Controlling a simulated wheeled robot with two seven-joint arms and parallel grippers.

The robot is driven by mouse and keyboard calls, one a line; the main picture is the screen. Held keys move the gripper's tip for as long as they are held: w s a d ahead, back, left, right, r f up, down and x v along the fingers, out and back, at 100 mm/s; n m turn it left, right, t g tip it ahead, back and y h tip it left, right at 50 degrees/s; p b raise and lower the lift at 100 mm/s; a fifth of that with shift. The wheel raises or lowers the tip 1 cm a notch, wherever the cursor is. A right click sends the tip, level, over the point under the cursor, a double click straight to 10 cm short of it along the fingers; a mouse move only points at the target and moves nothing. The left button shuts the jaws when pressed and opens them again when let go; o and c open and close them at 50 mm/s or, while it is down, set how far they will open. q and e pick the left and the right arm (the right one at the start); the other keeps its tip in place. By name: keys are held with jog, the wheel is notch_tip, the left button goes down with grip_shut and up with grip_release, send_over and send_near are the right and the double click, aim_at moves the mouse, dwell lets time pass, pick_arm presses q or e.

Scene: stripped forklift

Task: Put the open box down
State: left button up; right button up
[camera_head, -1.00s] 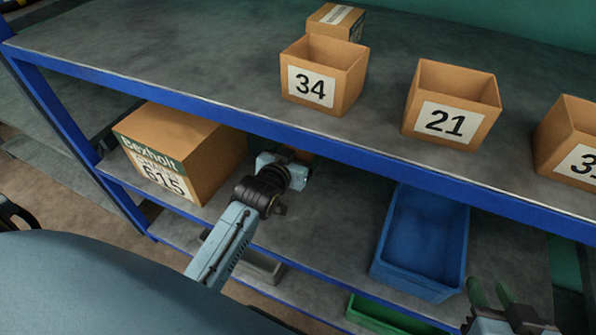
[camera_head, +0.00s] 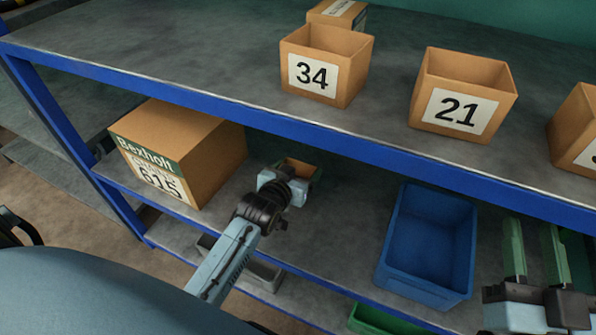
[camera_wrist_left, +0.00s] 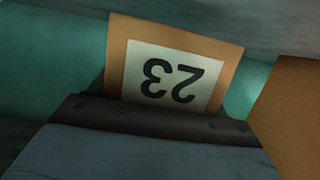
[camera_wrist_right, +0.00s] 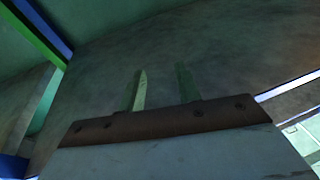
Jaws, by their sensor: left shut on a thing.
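The open box is a small brown carton with a white label reading 23, seen upside down in the left wrist view (camera_wrist_left: 170,75). In the head view only a bit of the open box (camera_head: 300,167) shows past my left gripper (camera_head: 287,183). My left gripper is shut on it, under the top shelf board and over the middle shelf (camera_head: 335,240). Whether its base touches the shelf is hidden. My right gripper (camera_head: 533,252) is open and empty, its fingers apart, at the right. Its fingers also show in the right wrist view (camera_wrist_right: 162,92).
A large Bexholt 615 carton (camera_head: 185,150) stands left of the held box. A blue bin (camera_head: 430,245) stands to its right, with bare shelf between. Open boxes 34 (camera_head: 325,70) and 21 (camera_head: 462,100) stand on the top shelf. The blue shelf edge (camera_head: 350,150) runs overhead.

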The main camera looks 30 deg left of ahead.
pick_arm(q)
jog(key=shift+f, duration=0.6)
jog(key=o, duration=1)
jog(key=shift+s+f, duration=0.1)
jog(key=shift+f, duration=0.05)
pick_arm(e)
jog(key=shift+s+r+t, duration=0.15)
jog(key=shift+r+t, duration=0.15)
jog(key=shift+r, duration=0.2)
